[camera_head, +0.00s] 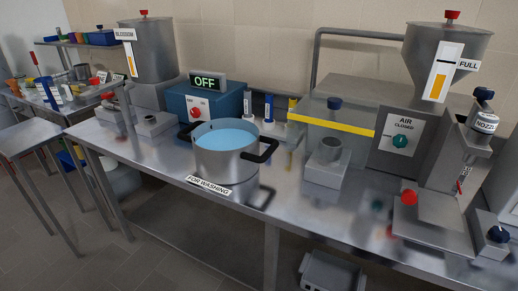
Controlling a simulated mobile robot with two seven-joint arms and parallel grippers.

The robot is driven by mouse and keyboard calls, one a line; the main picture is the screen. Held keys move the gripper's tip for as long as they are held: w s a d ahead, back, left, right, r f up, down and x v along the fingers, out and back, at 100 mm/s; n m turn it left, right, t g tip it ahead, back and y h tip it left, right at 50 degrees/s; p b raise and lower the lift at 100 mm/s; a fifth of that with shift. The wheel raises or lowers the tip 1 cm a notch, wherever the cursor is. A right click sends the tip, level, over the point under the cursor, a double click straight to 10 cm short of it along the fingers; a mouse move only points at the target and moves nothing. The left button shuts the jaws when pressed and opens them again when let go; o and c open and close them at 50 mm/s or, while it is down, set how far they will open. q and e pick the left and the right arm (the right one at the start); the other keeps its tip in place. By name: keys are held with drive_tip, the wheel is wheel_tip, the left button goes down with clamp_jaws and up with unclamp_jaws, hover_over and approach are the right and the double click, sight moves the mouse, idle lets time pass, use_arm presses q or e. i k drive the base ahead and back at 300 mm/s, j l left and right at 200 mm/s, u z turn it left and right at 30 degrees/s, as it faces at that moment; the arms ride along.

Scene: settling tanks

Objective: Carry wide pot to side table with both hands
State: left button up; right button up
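The wide pot (228,166) is a steel pot with two black handles, filled with light blue liquid close to its rim. It stands upright on the long steel bench (300,197), near the front edge, behind a label reading "FOR WASHING" (208,187). One handle points to the back left and the other to the right. A lower steel table (28,136) stands at the left, apart from the bench; it may be the side table. Neither of my grippers is in view, and nothing touches the pot's handles.
Behind the pot are a blue box with an "OFF" display (207,82) and several small bottles. A small cup on a block (327,158) stands to its right. A hopper machine (436,110) fills the bench's right end. Floor shows between the table and bench.

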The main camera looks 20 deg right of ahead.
sight(24, 134)
drive_tip(key=i+j+z, duration=0.1)
drive_tip(key=z, duration=0.3)
drive_tip(key=j+z, duration=0.1)
drive_tip(key=z, duration=0.3)
drive_tip(key=i+j+z, duration=0.15)
drive_tip(key=z, duration=0.25)
drive_tip(key=i+j+z, duration=0.1)
drive_tip(key=j+z, duration=0.15)
drive_tip(key=j, duration=0.15)
drive_tip(key=j+z, duration=0.5)
drive_tip(key=j, duration=0.75)
